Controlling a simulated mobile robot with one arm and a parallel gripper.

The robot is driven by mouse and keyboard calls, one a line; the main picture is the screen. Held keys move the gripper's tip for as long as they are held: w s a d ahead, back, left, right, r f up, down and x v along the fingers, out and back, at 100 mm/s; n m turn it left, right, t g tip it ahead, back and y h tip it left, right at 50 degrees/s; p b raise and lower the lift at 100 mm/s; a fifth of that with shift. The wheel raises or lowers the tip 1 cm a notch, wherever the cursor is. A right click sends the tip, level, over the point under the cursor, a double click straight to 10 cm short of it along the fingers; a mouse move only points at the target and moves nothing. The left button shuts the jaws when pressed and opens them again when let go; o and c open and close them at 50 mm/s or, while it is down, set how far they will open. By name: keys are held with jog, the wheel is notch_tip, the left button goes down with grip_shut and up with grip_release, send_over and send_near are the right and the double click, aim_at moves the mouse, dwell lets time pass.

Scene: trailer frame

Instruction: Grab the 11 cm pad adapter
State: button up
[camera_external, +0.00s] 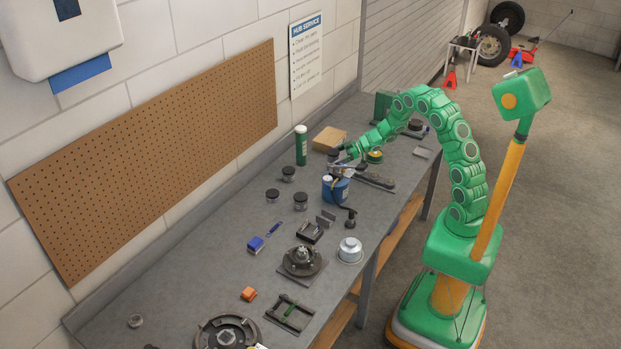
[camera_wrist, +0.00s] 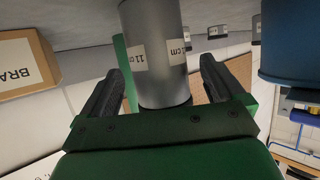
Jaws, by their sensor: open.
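The pad adapter (camera_wrist: 158,48) is a grey cylinder with white labels reading "11 cm". In the wrist view it stands between the two dark fingers of my gripper (camera_wrist: 161,75). The fingers are open, one on each side, with a visible gap on both sides of the cylinder. Its far end runs out of the top of the picture. In the external view my gripper (camera_external: 340,164) is low over the bench beside the blue can (camera_external: 336,190). I cannot make out the adapter clearly there.
The blue can also shows close on the right in the wrist view (camera_wrist: 290,45). A cardboard box (camera_external: 330,139) and a green-labelled canister (camera_external: 301,146) stand nearby on the grey bench (camera_external: 226,217). Dark jars (camera_external: 300,201) and a hub (camera_external: 302,261) lie toward the near end.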

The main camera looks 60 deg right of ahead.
aim_at(338, 150)
jog(key=shift+x, duration=0.95)
jog(key=shift+c, duration=0.4)
jog(key=c, duration=1.7)
jog(key=shift+r, duration=0.6)
notch_tip(338, 150, up, 2)
jog(key=shift+d+r, duration=0.1)
jog(key=s+a+r, duration=0.1)
jog(key=s+r, duration=0.8)
jog(key=s, duration=0.5)
jog(key=shift+a+r, duration=0.2)
jog(key=shift+r, duration=0.15)
